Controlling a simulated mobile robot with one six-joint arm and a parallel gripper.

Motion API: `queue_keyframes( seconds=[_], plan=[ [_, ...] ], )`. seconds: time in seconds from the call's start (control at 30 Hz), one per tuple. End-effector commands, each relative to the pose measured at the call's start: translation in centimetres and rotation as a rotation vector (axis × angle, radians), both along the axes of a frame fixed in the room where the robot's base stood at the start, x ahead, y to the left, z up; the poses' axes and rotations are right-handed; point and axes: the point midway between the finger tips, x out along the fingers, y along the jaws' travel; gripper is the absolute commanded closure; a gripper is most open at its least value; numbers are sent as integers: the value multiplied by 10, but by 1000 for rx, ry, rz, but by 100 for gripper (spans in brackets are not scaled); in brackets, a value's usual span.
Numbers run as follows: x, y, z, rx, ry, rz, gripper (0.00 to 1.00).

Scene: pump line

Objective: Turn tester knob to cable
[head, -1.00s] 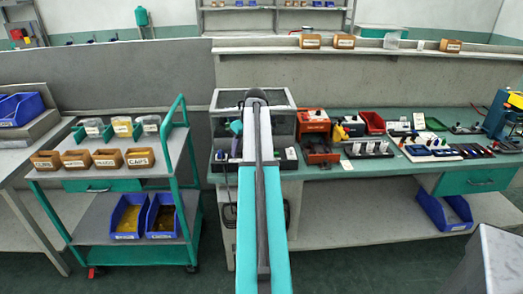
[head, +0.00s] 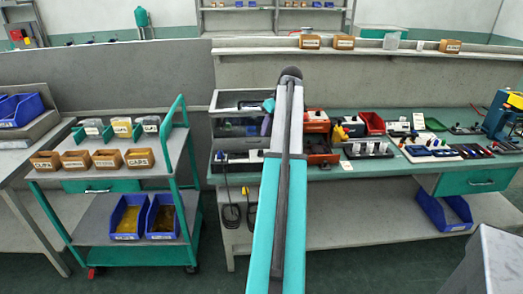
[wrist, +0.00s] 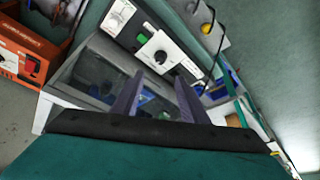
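The tester is a grey box with a clear cover (head: 238,127) and a pale front panel (wrist: 155,45), at the left end of the long bench. In the wrist view, the panel carries a round black knob (wrist: 161,56) on a white dial and a green button (wrist: 140,37). The dial labels and the knob's setting are too small to read. My gripper (wrist: 159,77) is open and empty, its two purple-grey fingers apart, below the knob in the picture and not visibly touching it. In the head view, my arm hides most of the gripper.
An orange unit (wrist: 25,62) stands beside the tester. A red bin (head: 371,122) and small part racks (head: 368,150) sit farther right. Dark cables (head: 232,212) hang at the bench front. A cart (head: 110,240) with bins stands left, with floor between.

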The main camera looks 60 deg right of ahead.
Motion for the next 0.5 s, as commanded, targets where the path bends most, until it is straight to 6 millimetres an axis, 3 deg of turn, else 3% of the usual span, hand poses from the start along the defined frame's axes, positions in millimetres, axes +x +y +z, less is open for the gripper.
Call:
queue_keyframes(
  seconds=[0.5],
  plan=[
    [20, -5, -49, 2, 1, 2, 60]
  ],
)
